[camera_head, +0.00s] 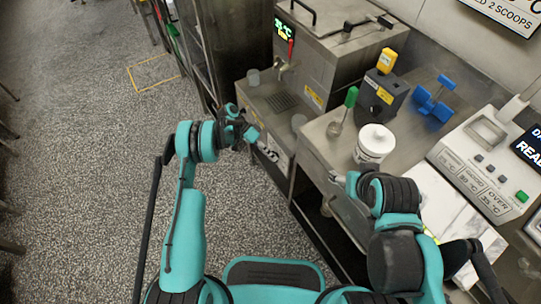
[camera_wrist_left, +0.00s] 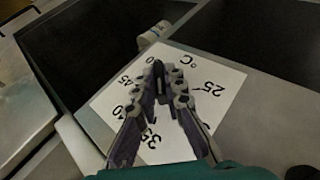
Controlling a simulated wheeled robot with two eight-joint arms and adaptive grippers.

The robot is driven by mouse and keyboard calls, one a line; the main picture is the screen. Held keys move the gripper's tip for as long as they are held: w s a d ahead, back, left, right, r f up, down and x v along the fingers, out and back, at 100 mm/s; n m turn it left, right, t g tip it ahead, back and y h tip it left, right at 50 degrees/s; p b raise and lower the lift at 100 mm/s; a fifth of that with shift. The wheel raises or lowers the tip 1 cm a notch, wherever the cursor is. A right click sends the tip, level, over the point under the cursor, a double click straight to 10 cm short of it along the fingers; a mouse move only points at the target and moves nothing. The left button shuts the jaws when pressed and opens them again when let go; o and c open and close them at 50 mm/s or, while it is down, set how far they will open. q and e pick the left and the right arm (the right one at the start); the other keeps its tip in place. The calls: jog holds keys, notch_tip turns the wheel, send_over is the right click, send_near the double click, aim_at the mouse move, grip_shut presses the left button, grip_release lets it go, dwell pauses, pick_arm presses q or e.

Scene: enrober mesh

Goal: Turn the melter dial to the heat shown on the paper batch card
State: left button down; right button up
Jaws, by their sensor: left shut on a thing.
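My left gripper (camera_head: 254,134) is at the front of the steel melter counter. In the left wrist view my left gripper (camera_wrist_left: 158,72) is shut on the dark melter dial (camera_wrist_left: 160,82), with a finger on each side. The fingers hide most of the dial. Its white scale plate (camera_wrist_left: 222,88) shows 25, 45, °C and other numbers partly covered; I cannot tell the exact setting. A white card (camera_head: 505,14) at the top right is cut off, showing "°C" and "2 SCOOPS"; its heat figure is not readable. My right gripper (camera_head: 350,184) is mostly hidden by its arm.
The steel melter (camera_head: 335,62) has a green display (camera_head: 284,30), too small to read. A white tub (camera_head: 374,143), a green-handled ladle (camera_head: 343,112), a dark block (camera_head: 382,96) and a blue stand (camera_head: 432,101) are on the counter.

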pick_arm(q)
jog(key=shift+w+d+r, duration=0.1)
jog(key=shift+w, duration=0.05)
jog(key=c, duration=1.6)
grip_release()
jog(key=shift+r, duration=0.1)
jog(key=v, duration=1.2)
